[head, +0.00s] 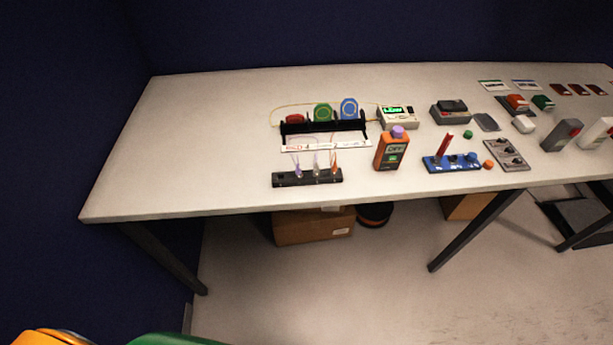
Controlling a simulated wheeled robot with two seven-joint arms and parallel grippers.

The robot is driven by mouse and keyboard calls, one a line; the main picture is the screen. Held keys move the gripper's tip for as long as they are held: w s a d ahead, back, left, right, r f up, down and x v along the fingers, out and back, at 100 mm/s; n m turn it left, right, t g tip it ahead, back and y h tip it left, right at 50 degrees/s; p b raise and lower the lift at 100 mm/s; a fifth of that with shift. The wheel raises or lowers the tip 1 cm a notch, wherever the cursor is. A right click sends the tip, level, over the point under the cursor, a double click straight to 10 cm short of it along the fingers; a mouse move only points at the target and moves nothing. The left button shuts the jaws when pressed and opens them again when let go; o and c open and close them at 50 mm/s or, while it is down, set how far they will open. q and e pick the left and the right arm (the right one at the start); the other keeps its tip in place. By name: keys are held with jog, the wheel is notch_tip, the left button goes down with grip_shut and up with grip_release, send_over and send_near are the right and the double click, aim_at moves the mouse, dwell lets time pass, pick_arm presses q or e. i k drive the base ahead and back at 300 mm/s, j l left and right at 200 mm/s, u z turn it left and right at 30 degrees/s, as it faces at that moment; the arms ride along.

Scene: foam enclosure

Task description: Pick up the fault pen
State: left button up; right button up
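A red, pen-like stick (444,146), which looks like the fault pen, stands upright and slightly tilted in a blue holder (436,166) near the front edge of the table. Its lower end is hidden in or behind the holder. Blue knob-like pieces sit on the right part of the same holder. Neither of my grippers is in view.
The white table (190,130) is bare on its left. An orange device (391,153) stands left of the holder, a grey panel (507,154) right of it. A small orange piece (488,165) and a green one (468,134) lie nearby. A black rack (324,127) holds spools.

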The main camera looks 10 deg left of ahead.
aim_at(446, 143)
jog(key=i+l+u, duration=0.2)
jog(key=l, duration=0.5)
jog(key=i+l+u, duration=0.2)
jog(key=l, duration=0.5)
jog(key=l+u, duration=0.2)
jog(key=l, duration=0.55)
